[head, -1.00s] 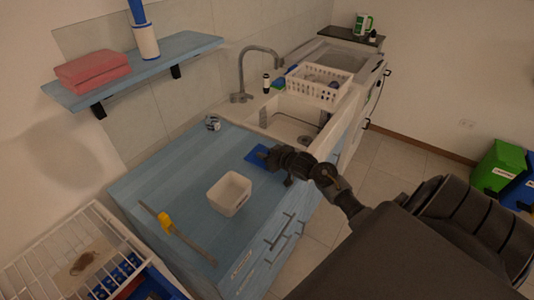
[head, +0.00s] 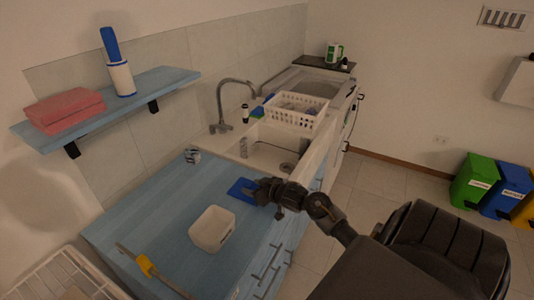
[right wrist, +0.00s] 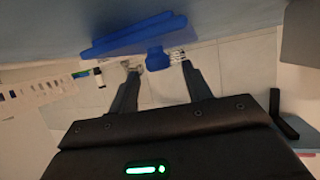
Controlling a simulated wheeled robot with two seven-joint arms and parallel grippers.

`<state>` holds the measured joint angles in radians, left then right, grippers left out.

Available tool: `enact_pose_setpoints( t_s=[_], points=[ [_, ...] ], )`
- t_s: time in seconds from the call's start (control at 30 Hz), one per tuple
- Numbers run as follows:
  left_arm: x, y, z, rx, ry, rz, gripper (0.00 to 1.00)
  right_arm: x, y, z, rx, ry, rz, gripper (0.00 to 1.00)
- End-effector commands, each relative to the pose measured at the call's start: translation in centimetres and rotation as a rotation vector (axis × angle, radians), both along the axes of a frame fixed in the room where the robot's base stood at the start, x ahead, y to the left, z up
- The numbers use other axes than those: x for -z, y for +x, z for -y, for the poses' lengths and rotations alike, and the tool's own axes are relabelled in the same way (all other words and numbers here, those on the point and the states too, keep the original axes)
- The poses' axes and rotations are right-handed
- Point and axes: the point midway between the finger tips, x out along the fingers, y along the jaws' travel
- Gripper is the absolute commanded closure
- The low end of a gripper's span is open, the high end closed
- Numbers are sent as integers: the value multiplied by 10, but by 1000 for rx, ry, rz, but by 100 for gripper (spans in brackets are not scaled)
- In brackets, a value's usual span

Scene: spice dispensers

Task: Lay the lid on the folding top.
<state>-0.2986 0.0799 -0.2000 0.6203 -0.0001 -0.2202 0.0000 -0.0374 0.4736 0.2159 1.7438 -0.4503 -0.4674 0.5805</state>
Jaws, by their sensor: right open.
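The lid (head: 242,189) is a flat blue square lying on the light-blue folding top (head: 165,215), near its right edge by the sink. In the right wrist view the lid (right wrist: 130,36) shows edge-on against the blue surface, with a short blue tab pointing toward my gripper. My right gripper (head: 262,191) is beside the lid, at its right side. In the right wrist view its fingers (right wrist: 159,76) are spread apart, one on either side of the tab, with nothing clamped between them. My left gripper is not in view.
A white open box (head: 212,230) stands on the top in front of the lid. A yellow-handled tool (head: 146,265) lies at the front left. A small metallic item (head: 192,156) is at the back. The sink (head: 268,157) and white basket (head: 296,112) are beyond.

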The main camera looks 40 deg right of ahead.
Motion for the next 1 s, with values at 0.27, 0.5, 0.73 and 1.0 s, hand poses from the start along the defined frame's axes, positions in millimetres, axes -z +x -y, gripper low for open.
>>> enact_pose_setpoints(
  t_s=[0.27, 0.5, 0.73, 1.0],
  points=[
    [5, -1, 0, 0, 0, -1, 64, -26, -54, 3, 1, -5, 5, 51],
    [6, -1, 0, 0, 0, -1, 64, -38, -76, 5, 3, -4, 8, 51],
    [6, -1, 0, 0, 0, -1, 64, -40, -78, 5, 4, -3, 10, 51],
    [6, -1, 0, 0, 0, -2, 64, -40, -78, 5, 3, -3, 10, 51]
  ],
)
